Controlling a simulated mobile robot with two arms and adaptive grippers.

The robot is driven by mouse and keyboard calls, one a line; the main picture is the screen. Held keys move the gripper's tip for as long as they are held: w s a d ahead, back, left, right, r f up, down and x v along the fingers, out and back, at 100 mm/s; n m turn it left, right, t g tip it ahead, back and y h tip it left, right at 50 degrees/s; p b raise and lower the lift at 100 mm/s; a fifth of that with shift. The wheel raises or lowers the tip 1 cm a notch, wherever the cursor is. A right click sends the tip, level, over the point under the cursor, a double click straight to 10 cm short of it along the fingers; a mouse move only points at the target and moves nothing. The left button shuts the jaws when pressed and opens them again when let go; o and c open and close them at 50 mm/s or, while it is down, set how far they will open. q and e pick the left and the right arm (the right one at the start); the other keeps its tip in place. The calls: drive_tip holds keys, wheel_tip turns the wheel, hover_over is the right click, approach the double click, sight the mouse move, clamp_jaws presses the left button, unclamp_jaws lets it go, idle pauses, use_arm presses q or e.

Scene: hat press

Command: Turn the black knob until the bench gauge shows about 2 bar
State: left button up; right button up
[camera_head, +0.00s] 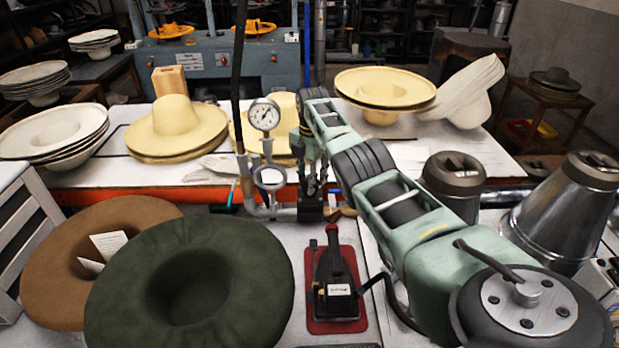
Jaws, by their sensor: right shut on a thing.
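The bench gauge (264,115) is a round white dial on a grey pipe stand behind the dark green hat. Its needle shows, but the figures are too small to read. My right arm reaches in from the lower right. My right gripper (312,188) points down beside the pipework, just right of and below the gauge, and is shut. The black knob is between its fingers and mostly hidden by them, so its turn angle cannot be told. My left gripper is not in view.
A dark green hat (215,285) and a brown hat (60,255) lie at front left. A black iron on a red pad (335,310) sits below the gripper. Straw hats (180,125) stand behind. A dark hose hangs just left of the gauge. Metal cones (565,215) stand at right.

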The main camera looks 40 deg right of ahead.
drive_tip(key=shift+w+d+r, duration=0.15)
drive_tip(key=shift+w+r, duration=0.1)
drive_tip(key=shift+r, duration=0.1)
drive_tip(key=o, duration=0.9)
drive_tip(key=shift+c, duration=0.2)
drive_tip(key=shift+o, duration=0.9)
drive_tip(key=shift+f, duration=0.2)
drive_tip(key=shift+s, duration=0.1)
drive_tip(key=r, duration=1.2)
drive_tip(key=shift+s, duration=0.2)
